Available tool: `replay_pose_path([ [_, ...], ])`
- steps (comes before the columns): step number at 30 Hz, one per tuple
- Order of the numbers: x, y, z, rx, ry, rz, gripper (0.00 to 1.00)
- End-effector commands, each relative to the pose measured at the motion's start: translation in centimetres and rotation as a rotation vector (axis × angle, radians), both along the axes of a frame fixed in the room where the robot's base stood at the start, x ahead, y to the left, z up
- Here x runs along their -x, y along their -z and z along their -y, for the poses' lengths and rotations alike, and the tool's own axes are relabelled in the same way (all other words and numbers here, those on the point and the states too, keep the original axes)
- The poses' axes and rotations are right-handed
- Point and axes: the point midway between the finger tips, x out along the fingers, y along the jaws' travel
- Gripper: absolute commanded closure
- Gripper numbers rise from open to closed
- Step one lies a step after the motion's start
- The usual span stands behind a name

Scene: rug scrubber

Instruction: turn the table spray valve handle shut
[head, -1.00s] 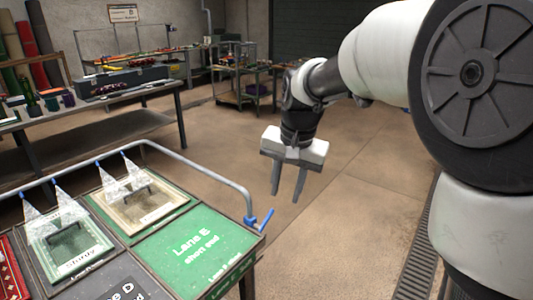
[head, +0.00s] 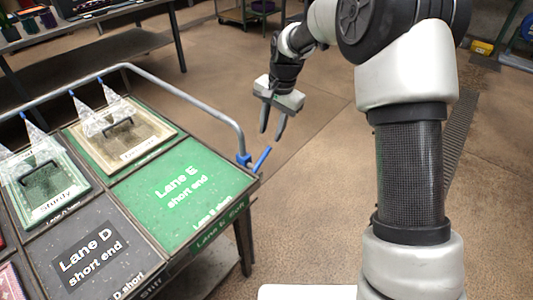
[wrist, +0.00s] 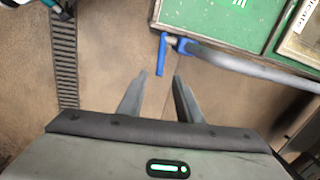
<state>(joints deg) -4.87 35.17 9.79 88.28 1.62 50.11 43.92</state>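The blue valve handle (head: 262,158) sticks out from a blue valve body (head: 243,160) at the end of the grey spray pipe (head: 215,108), by the table's corner. It points away from the table at an angle to the pipe. My gripper (head: 271,134) is open and empty, just beyond the handle in the head view, with its fingers pointing down. In the wrist view, the handle (wrist: 162,55) lies ahead, its free end near the gap between my fingertips (wrist: 160,76). No contact shows. White spray cones (head: 115,108) fall from blue nozzles on the pipe.
The table has a green Lane E panel (head: 180,225), a dark Lane D panel (head: 115,235) and rug samples under the spray. A long workbench (head: 100,45) stands behind. The brown floor (head: 320,205) right of the table is open, with a drain grate (wrist: 64,60) farther off.

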Motion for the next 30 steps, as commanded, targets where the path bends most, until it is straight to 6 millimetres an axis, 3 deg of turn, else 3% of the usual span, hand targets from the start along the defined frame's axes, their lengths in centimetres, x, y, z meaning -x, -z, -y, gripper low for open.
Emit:
replay_pose_path([
  [1, 0.0, 1.4, -0.2, 0.000, -0.002, -0.004, 0.68],
  [9, -0.5, 7.1, -1.0, 0.000, -0.001, -0.003, 0.68],
  [15, -0.9, 9.9, -1.5, 0.000, -0.001, -0.001, 0.68],
  [21, -1.0, 11.0, -1.6, 0.000, -0.001, 0.000, 0.68],
  [29, -1.0, 11.0, -1.6, -0.001, -0.001, 0.001, 0.68],
  [30, -1.0, 11.0, -1.6, -0.001, -0.001, 0.001, 0.75],
])
